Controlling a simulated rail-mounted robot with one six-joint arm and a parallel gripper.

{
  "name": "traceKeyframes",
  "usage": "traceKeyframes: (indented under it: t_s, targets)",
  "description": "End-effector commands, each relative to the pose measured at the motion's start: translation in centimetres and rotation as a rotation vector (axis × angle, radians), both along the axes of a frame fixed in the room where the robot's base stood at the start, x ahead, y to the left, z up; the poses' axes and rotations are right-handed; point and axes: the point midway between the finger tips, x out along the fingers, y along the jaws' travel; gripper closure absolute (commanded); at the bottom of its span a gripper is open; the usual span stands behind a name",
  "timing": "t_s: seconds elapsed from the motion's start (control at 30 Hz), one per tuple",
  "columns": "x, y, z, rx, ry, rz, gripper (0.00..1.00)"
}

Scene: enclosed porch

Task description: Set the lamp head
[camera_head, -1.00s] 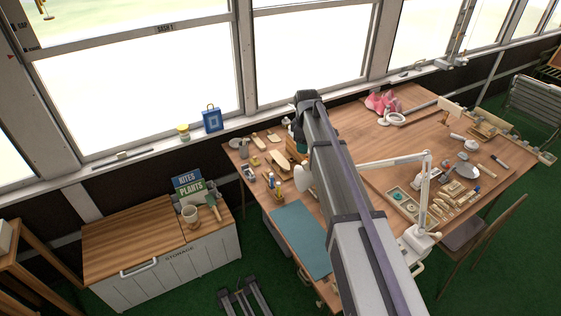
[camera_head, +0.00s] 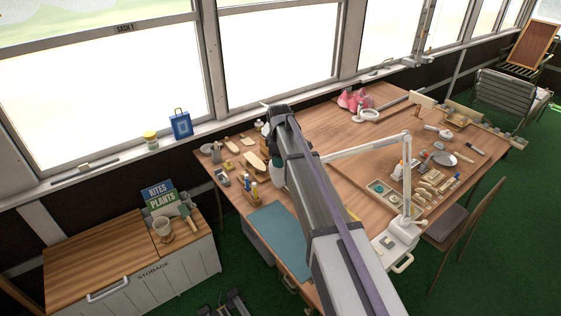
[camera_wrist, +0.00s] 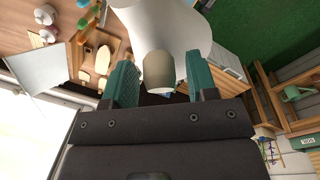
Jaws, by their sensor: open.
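The white desk lamp stands at the front edge of the workbench, its base (camera_head: 399,236) beside a drawer or tray edge. Its jointed arm (camera_head: 365,149) rises to an elbow and runs left behind my arm. The white lamp head (camera_head: 278,172) shows just left of my arm, partly hidden by it. In the wrist view the lamp head (camera_wrist: 168,22) is large at the top, with a beige-grey knob (camera_wrist: 159,72) pointing in between my fingers. My gripper (camera_wrist: 160,66) is open, with one teal finger on each side of the knob. Contact cannot be told.
The workbench (camera_head: 325,118) carries small tools, a blue mat (camera_head: 280,237) and a parts tray (camera_head: 381,187). A storage chest (camera_head: 100,265) stands at the left, a chair (camera_head: 470,225) at the right. Windows line the back. Green floor is open at the far right.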

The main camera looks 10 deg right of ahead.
Motion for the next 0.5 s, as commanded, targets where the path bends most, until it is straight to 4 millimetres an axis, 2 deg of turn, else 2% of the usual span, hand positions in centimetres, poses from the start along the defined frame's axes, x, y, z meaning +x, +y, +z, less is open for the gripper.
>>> traceKeyframes:
  t_s: [0.07, 0.5]
  targets:
    - [0.00, 0.00, 0.06, 0.000, 0.000, 0.000, 0.52]
    - [0.00, 0.01, 0.05, 0.000, 0.000, 0.000, 0.94]
